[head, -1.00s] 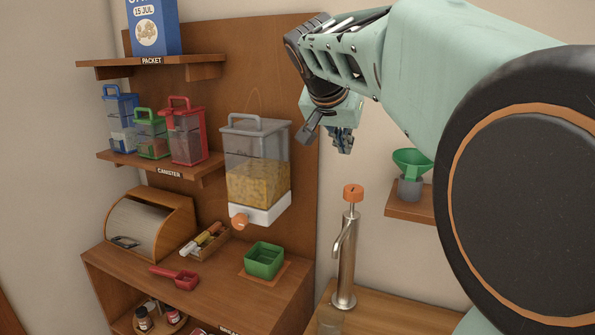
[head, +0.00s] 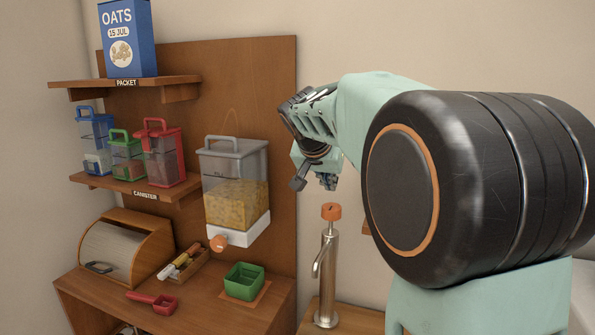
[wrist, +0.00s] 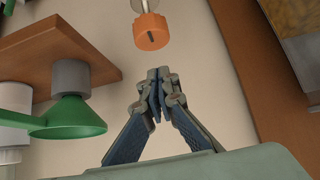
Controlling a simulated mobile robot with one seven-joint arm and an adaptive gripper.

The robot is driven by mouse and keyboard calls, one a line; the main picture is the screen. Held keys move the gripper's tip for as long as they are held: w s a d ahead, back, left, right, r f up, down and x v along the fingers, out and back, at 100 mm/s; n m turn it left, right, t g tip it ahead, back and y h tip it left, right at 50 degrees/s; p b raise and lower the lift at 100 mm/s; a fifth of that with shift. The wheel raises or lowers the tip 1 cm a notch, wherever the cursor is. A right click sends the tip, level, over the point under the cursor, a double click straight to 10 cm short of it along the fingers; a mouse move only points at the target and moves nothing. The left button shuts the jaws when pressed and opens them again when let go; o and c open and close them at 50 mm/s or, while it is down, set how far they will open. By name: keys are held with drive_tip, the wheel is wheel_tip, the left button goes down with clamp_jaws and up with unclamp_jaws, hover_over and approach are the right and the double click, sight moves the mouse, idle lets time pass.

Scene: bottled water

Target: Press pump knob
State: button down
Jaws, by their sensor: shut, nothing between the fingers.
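The metal pump (head: 327,275) stands upright at the lower middle of the head view, with a spout on its left side. Its orange knob (head: 331,211) is on top. My gripper (head: 328,182) is shut and empty, a short way above the knob in the head view, with a visible gap between them. In the wrist view the orange knob (wrist: 150,31) is just beyond my closed fingertips (wrist: 159,76), also apart from them. The knob's top face, with a dark slot, faces the wrist camera.
Left of the pump, a wall board (head: 262,90) carries a cereal dispenser (head: 236,195) and shelves with canisters. A green funnel (wrist: 68,118) in a grey holder sits by a wooden shelf (wrist: 45,55) in the wrist view. My arm covers the head view's right side.

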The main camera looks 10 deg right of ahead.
sight(329, 215)
drive_tip(key=shift+w+d+f, duration=0.1)
drive_tip(key=shift+w+f, duration=0.1)
drive_tip(key=shift+f, duration=1)
drive_tip(key=shift+w+d+f, duration=0.1)
drive_tip(key=shift+w+f, duration=0.05)
drive_tip(key=shift+f, duration=1)
drive_tip(key=shift+f, duration=0.1)
wheel_tip(329, 215, down, 5)
drive_tip(key=b, duration=0.5)
drive_tip(key=shift+s+r, duration=0.1)
drive_tip(key=shift+r, duration=0.1)
